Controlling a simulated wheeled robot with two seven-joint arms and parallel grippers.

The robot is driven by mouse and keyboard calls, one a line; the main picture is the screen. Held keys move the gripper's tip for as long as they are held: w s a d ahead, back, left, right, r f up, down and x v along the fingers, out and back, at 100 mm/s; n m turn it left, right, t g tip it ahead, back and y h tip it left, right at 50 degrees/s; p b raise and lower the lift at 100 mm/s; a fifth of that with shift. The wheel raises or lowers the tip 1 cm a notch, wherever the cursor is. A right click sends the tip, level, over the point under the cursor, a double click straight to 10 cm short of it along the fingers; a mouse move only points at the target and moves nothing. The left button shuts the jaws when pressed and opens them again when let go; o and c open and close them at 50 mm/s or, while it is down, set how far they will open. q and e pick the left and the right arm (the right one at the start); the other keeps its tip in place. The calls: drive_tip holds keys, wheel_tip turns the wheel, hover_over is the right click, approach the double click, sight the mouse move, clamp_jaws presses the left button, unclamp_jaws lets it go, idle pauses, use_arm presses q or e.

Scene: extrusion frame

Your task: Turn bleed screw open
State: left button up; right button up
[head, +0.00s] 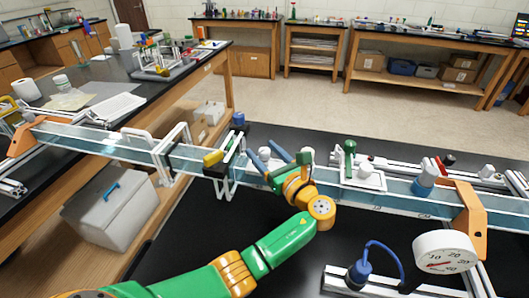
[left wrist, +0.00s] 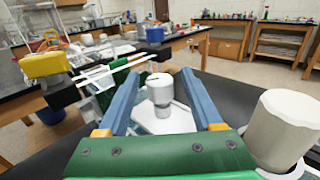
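A pale grey cylinder with a dark slot across its top, which looks like the bleed screw (left wrist: 160,92), stands upright on a white block (left wrist: 165,122) in the left wrist view. In the head view its white top (head: 264,153) shows between my left fingers. My left gripper (head: 261,149) is open, with its two blue fingers on either side of the screw. In the left wrist view the open gripper (left wrist: 160,76) shows a gap on both sides of the cylinder. The screw's lower part is partly hidden. My right gripper is not in view.
A larger white knob (left wrist: 283,128) stands close to the right finger. A yellow-handled part (head: 213,157) lies left along the clear channel (head: 400,200). A green-topped post (head: 349,158) and a dial gauge (head: 444,251) stand to the right. The black tabletop in front is partly clear.

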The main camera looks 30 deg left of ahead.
sight(267, 156)
use_arm(q)
drive_tip(key=b+v, duration=0.2)
drive_tip(key=v, duration=0.4)
drive_tip(key=shift+s+d+f, duration=0.1)
drive_tip(key=shift+s+d, duration=0.1)
drive_tip(key=shift+d, duration=0.1)
drive_tip(key=shift+s+d, duration=0.15)
drive_tip(key=shift+d, duration=0.1)
drive_tip(key=shift+a, duration=0.15)
